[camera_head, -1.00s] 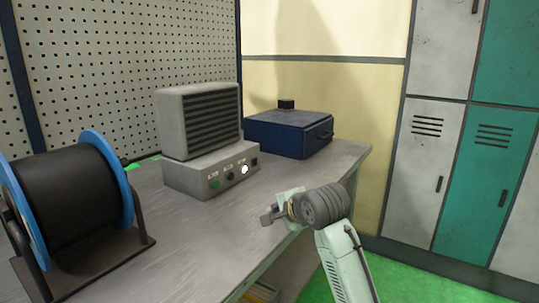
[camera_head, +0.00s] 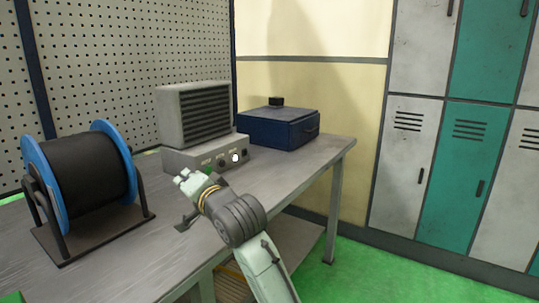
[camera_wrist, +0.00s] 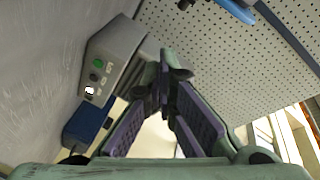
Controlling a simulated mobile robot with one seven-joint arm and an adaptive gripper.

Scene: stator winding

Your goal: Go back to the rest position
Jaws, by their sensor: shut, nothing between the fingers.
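My gripper (camera_head: 190,184) is over the front part of the workbench, in front of the grey machine, with its pale green end facing up and left. In the wrist view the two purple-padded fingers (camera_wrist: 165,78) come together at their tips, with nothing between them. The grey machine's knobs and the blue box show past the fingers there.
The workbench (camera_head: 300,180) carries a black wire spool with blue flanges (camera_head: 88,170), a grey vented machine (camera_head: 200,115) and a dark blue box (camera_head: 278,129). Lockers (camera_head: 455,190) stand at the right. Green floor (camera_head: 375,275) is clear between bench and lockers.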

